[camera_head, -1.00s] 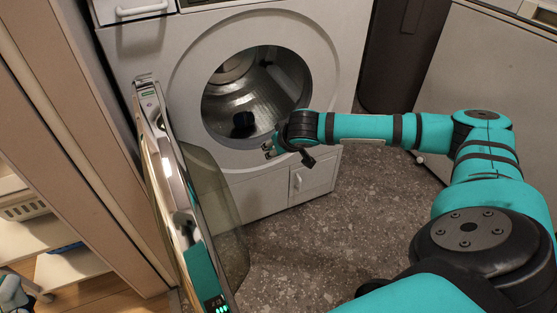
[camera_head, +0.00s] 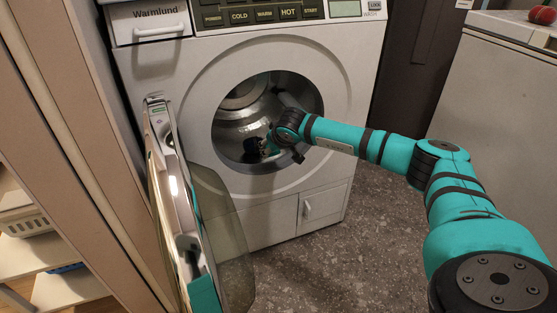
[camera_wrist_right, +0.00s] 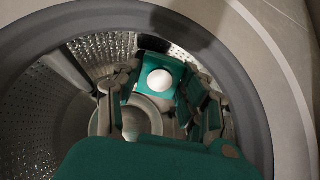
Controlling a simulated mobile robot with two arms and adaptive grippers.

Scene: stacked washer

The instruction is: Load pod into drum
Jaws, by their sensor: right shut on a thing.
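The washer's drum (camera_head: 236,128) is open at the front, with its round door (camera_head: 178,205) swung out to the left. My right gripper (camera_head: 270,146) reaches in at the right side of the opening. In the right wrist view, my right gripper (camera_wrist_right: 160,97) is shut on a teal pod with a white round middle (camera_wrist_right: 160,81), with a finger on each side. The drum's perforated wall (camera_wrist_right: 40,115) surrounds it. The pod is mostly hidden in the head view.
The grey door rim (camera_wrist_right: 245,75) lies close around the arm. The open door and a shelf (camera_head: 40,255) take up the left. The speckled floor (camera_head: 345,240) is clear.

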